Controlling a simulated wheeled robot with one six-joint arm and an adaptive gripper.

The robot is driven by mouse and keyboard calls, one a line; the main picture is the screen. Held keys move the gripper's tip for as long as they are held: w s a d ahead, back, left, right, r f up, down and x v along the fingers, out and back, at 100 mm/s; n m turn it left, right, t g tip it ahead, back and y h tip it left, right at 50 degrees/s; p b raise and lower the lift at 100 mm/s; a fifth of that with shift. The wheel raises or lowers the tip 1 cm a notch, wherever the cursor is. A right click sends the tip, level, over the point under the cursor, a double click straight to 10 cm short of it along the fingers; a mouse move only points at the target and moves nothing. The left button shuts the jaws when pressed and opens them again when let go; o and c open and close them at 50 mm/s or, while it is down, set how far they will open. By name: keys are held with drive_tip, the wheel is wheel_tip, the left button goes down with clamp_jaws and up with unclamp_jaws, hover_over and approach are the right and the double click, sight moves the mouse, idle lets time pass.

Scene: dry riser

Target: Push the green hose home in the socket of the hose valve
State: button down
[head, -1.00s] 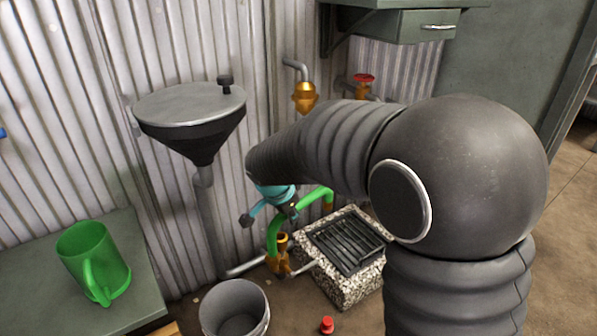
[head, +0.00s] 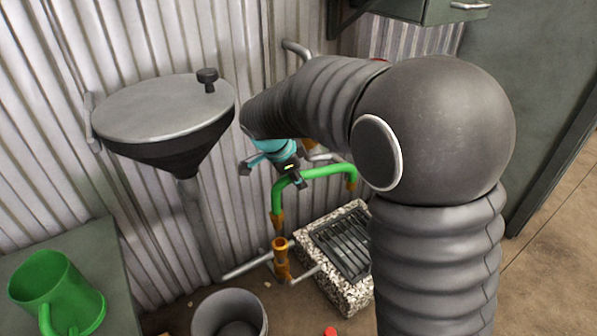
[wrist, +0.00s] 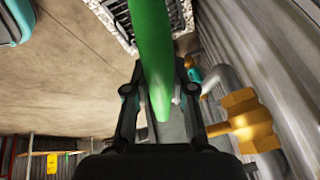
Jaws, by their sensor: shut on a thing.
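The green hose (head: 327,171) is a bent tube with brass ends. My gripper (head: 290,182) is shut on its upper left bend. In the wrist view the hose (wrist: 150,45) runs between the two fingers of my gripper (wrist: 158,85). The left leg of the hose hangs down, and its brass end (head: 278,220) appears just above the upright brass socket of the hose valve (head: 281,246), with a small gap between them. The right brass end (head: 352,184) hangs free beside my arm. My arm hides part of the wall behind.
A grate on a speckled stone block (head: 342,297) stands right of the valve. A grey bucket (head: 230,312) is in front. A funnel basin (head: 165,110) is on the wall at left. A green jug (head: 55,295) stands on the bench.

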drive_tip(key=shift+w+d, duration=0.1)
drive_tip(key=shift+d, duration=0.1)
drive_tip(key=shift+b, duration=0.4)
drive_tip(key=shift+f+b, duration=0.2)
drive_tip(key=shift+b, duration=0.1)
drive_tip(key=shift+f+b, duration=1.85)
drive_tip(key=shift+f, duration=3.25)
drive_tip(key=c, duration=0.9)
unclamp_jaws()
drive_tip(key=shift+a, duration=0.1)
